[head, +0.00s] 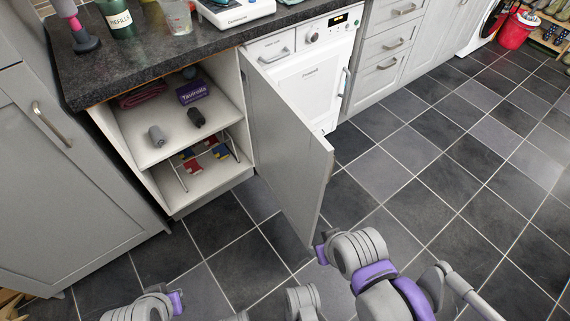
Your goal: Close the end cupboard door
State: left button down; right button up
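The end cupboard door (285,140) is grey and stands wide open, hinged on the right side of the cupboard opening and swung out over the floor. The end cupboard (160,205) shows its white inside, with a shelf and a lower level. My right arm comes in from the bottom right, and its gripper end (321,252) is close to the lower free corner of the door; I cannot tell if they touch. My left gripper end (176,301) is low at the bottom left, in front of the cupboard and away from the door. The fingers of both are too unclear to judge.
The shelf holds a purple box (193,91), a dark red folded cloth (142,94) and two small rolls. A wire rack (208,160) stands below. A white appliance (312,78) is behind the door. A red bucket (515,31) is far right. The tiled floor (440,165) right of the door is clear.

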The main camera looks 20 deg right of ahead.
aim_at(296, 163)
jog(key=k+l+u, duration=0.1)
jog(key=l+u, duration=0.15)
jog(key=l, duration=0.25)
jog(key=k+l+u, duration=0.1)
jog(key=l+u, duration=0.2)
jog(key=l, duration=0.2)
jog(key=l+u, duration=0.4)
jog(key=l, duration=0.7)
jog(key=i+l, duration=0.1)
jog(key=l, duration=0.25)
jog(key=i+l+u, duration=0.15)
jog(key=l, duration=0.15)
